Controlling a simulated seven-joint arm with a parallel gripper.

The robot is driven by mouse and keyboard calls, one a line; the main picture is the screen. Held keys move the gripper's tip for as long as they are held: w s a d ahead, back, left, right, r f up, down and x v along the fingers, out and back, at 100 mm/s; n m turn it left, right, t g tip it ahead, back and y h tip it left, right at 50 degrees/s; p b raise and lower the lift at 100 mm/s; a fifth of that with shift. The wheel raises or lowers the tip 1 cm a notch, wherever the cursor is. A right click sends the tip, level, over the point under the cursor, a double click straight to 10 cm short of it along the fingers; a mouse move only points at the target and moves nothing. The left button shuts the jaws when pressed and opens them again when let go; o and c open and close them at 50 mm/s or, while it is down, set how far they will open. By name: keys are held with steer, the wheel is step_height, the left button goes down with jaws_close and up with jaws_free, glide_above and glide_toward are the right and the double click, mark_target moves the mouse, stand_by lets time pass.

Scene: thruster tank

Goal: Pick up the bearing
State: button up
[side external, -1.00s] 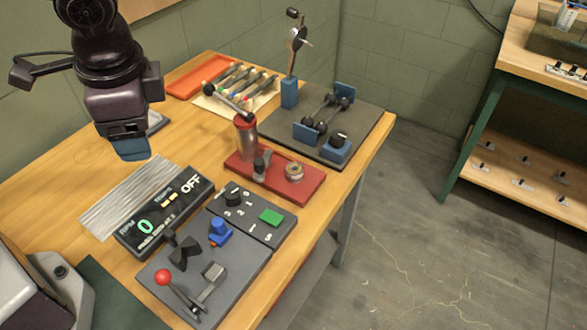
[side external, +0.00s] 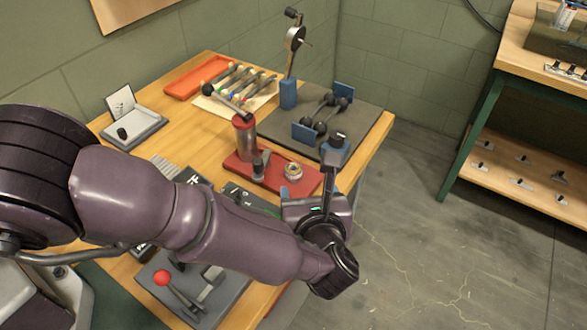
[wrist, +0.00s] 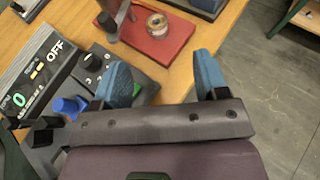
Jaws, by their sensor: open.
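The bearing (side external: 293,171) is a small metallic ring-shaped part on the right end of a red base plate (side external: 247,174). It also shows near the top of the wrist view (wrist: 157,24), on the red plate. My gripper (wrist: 163,68) is open, with its two blue fingers spread and nothing between them. In the wrist view the bearing lies beyond the fingertips, apart from them, within the sideways span of the fingers.
A red press with a lever (side external: 244,135) stands on the plate left of the bearing. A dark mat (side external: 365,128) with blue fixtures lies behind. Control panels with an OFF display (wrist: 42,68), knobs and a blue button (wrist: 68,105) are on the left. Open floor lies right of the table.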

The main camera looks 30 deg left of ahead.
mark_target(293, 168)
steer(key=x, duration=0.7)
steer(key=shift+a+f, duration=0.15)
steer(key=shift+s+f+x, duration=0.1)
steer(key=shift+f+x, duration=0.05)
steer(key=shift+x, duration=0.7)
steer(key=shift+s+f+x, duration=0.15)
steer(key=shift+f+x, duration=0.05)
steer(key=shift+x, duration=0.7)
steer(key=shift+s+f+x, duration=0.1)
steer(key=shift+f+x, duration=0.05)
steer(key=shift+x, duration=0.7)
steer(key=shift+a, duration=0.1)
steer(key=c, duration=1.1)
